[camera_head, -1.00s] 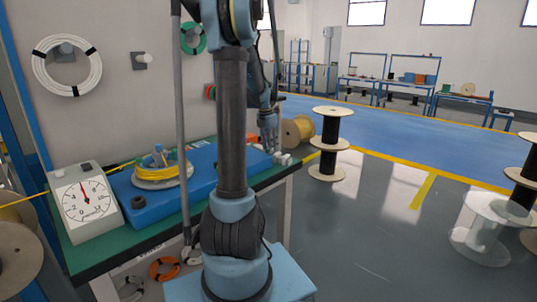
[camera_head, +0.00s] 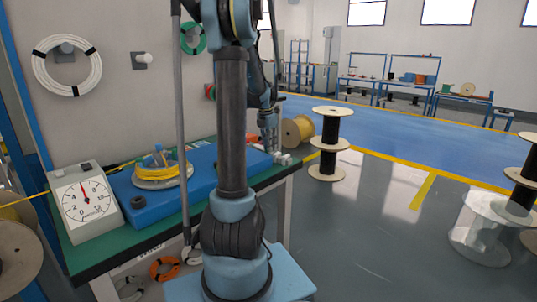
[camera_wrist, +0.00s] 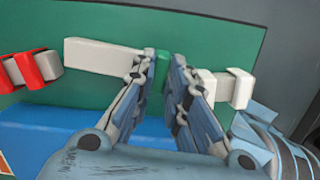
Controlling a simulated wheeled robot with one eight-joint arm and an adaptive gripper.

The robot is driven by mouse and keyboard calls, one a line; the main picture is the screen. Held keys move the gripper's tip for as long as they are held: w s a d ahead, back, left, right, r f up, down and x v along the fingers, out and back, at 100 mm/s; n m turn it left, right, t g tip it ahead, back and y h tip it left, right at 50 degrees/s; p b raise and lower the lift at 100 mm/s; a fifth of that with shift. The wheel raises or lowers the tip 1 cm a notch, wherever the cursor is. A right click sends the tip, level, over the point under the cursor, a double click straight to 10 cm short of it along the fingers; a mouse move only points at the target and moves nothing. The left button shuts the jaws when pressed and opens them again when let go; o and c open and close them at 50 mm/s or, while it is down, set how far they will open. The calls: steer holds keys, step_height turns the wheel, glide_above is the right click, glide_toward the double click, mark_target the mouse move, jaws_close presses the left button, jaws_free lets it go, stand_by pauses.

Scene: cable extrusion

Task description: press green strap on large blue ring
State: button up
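My gripper (camera_wrist: 163,68) points at the green tabletop in the wrist view, with its two fingers apart. A small green upright piece (camera_wrist: 160,72), which may be the green strap, shows between the fingertips. I see a gap on the right side of it; contact on the left is unclear. White blocks stand on either side, one to the left (camera_wrist: 103,57) and one to the right (camera_wrist: 240,89). In the head view my gripper (camera_head: 268,145) is at the right end of the bench, small and partly hidden. I cannot make out a large blue ring in either view.
A red clip with a grey piece (camera_wrist: 30,68) lies left in the wrist view. The green bench (camera_head: 92,256) carries a dial gauge (camera_head: 86,204) and a blue base with a yellow coil (camera_head: 160,171). A white ring (camera_head: 38,70) hangs on the wall. Spools stand right.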

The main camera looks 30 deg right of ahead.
step_height(320, 180, up, 8)
stand_by(1.1)
stand_by(0.5)
